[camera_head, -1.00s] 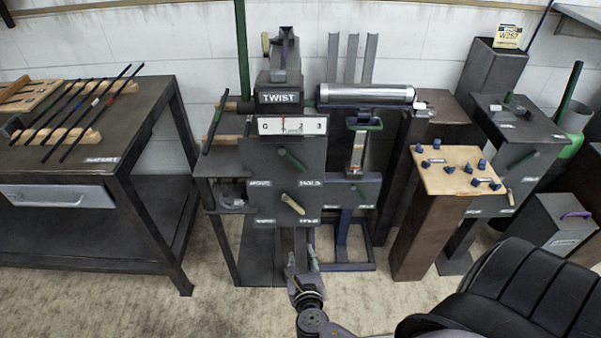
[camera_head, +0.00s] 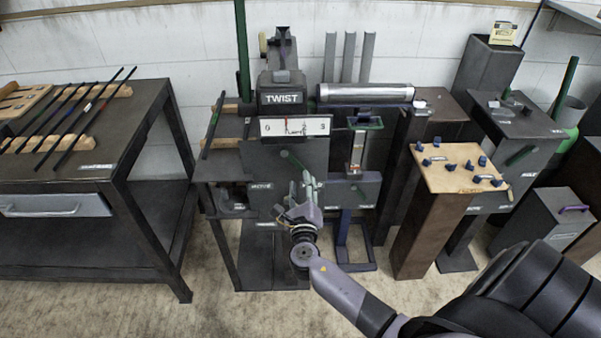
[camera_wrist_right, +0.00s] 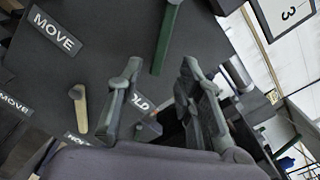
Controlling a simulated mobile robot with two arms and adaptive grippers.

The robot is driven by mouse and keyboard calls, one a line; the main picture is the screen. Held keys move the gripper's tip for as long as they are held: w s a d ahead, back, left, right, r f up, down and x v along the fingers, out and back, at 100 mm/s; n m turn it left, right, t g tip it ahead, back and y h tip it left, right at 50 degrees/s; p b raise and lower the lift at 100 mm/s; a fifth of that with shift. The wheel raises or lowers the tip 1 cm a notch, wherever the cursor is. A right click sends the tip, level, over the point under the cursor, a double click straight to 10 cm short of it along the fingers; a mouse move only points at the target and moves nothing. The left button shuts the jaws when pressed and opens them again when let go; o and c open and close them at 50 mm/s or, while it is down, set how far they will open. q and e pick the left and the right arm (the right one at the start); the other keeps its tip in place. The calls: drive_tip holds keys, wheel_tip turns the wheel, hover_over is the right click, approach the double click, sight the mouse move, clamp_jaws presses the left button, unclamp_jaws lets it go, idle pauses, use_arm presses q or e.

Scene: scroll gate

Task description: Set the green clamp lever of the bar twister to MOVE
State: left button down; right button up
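The bar twister (camera_head: 282,97), marked TWIST, stands at the centre of the head view. Its green clamp lever (camera_head: 289,158) slants down to the right on the front panel, partly covered by my gripper; the lever also shows in the right wrist view (camera_wrist_right: 165,38). In that view a MOVE label (camera_wrist_right: 55,32) lies left of the lever, and a HOLD label (camera_wrist_right: 138,101) is partly hidden behind my finger. My right gripper (camera_head: 302,182) is open before the panel; it also shows in the wrist view (camera_wrist_right: 161,64). The green lever's end appears between its fingertips; contact cannot be told. My left gripper is out of view.
A cream lever (camera_wrist_right: 80,105) sits lower on the panel, near another MOVE label (camera_wrist_right: 14,104). The dial (camera_head: 295,127) is above. A workbench with bars (camera_head: 95,175) stands left; a pedestal with blue pieces (camera_head: 430,185) stands right.

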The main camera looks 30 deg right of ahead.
sight(300, 169)
drive_tip(key=x, duration=0.5)
clamp_jaws()
idle(0.4)
idle(0.4)
